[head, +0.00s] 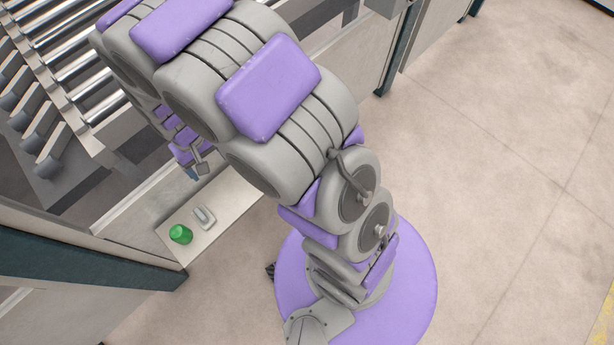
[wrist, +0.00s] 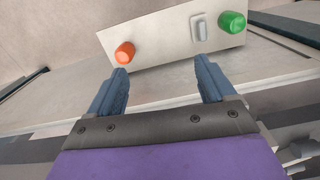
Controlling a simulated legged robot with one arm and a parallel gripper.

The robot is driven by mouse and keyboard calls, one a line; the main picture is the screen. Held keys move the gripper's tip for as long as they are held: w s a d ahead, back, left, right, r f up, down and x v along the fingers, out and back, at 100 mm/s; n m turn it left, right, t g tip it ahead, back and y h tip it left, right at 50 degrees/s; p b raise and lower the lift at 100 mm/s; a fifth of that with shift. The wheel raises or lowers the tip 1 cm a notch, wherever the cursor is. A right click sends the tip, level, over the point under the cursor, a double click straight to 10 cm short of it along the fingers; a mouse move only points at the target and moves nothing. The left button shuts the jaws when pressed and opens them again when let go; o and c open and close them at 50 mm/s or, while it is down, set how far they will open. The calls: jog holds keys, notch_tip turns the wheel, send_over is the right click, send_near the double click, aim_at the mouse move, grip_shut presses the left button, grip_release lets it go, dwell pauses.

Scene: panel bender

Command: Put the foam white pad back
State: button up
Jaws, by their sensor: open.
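An orange cylindrical object (wrist: 125,52) stands at the left end of the shelf in the wrist view. The middle of the shelf is bare. Metal rollers (head: 60,75) and machine panels (head: 190,120) lie at the upper left. The floor (head: 490,170) to the right is clear.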

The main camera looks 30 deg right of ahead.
jog(key=s+d+r+m, duration=0.1)
jog(key=s+d+r, duration=0.9)
jog(key=s+r, duration=0.3)
jog(key=s+d+r, duration=0.2)
jog(key=s, duration=0.4)
jog(key=s+d+r+g, duration=0.1)
jog(key=s+d+r, duration=0.2)
jog(key=s, duration=0.2)
jog(key=shift+s+m, duration=0.3)
jog(key=shift+s, duration=0.1)
